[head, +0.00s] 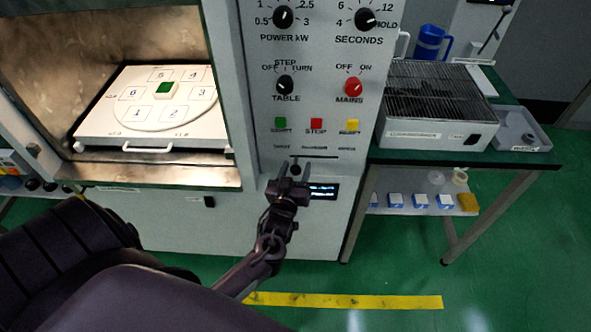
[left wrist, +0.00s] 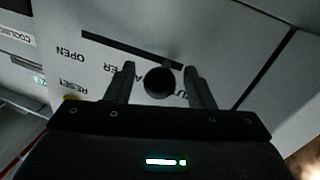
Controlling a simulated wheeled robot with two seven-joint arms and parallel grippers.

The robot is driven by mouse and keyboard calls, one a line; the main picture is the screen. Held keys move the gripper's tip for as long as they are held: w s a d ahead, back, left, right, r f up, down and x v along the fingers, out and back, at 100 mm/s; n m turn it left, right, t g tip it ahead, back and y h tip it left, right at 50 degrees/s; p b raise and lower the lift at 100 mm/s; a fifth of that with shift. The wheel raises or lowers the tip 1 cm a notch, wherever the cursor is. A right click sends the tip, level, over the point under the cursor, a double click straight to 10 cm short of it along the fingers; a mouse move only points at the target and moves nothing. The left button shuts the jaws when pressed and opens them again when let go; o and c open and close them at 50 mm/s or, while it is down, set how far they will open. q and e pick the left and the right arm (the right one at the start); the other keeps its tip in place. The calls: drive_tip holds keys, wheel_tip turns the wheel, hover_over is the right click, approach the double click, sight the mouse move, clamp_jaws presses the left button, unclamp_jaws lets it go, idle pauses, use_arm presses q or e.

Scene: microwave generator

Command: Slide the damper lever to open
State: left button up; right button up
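The damper lever shows as a round black knob (left wrist: 160,83) in the left wrist view. Its stem sits at the right end of a dark slot (left wrist: 125,46) there, near a partly hidden label. The OPEN label (left wrist: 71,52) reads upside down by the slot's other end. In the head view the slot (head: 322,157) lies low on the control panel, and the knob (head: 295,169) is at its left part. My left gripper (head: 294,167) is open, with its fingertips (left wrist: 161,80) on either side of the knob and a small gap on each side. My right gripper is not in view.
Above the slot are green, red and yellow buttons (head: 316,125) and several dials. An open chamber with a numbered turntable (head: 165,105) is on the left. A side table with a grilled unit (head: 435,105) stands right. A small lit display (head: 322,190) is beside my gripper.

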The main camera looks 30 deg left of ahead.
use_arm(q)
clamp_jaws()
drive_tip(key=w+d+b, duration=0.1)
drive_tip(key=d, duration=0.1)
drive_tip(key=w+d, duration=0.2)
drive_tip(key=d, duration=0.1)
drive_tip(key=w+d+b, duration=0.1)
drive_tip(key=w+d, duration=0.1)
drive_tip(key=d, duration=0.1)
drive_tip(key=shift+d+f+b, duration=0.15)
drive_tip(key=shift+b, duration=0.2)
drive_tip(key=shift+w+d, duration=0.15)
drive_tip(key=shift+d, duration=0.2)
drive_tip(key=shift+o, duration=0.2)
unclamp_jaws()
drive_tip(key=shift+w+d, duration=0.1)
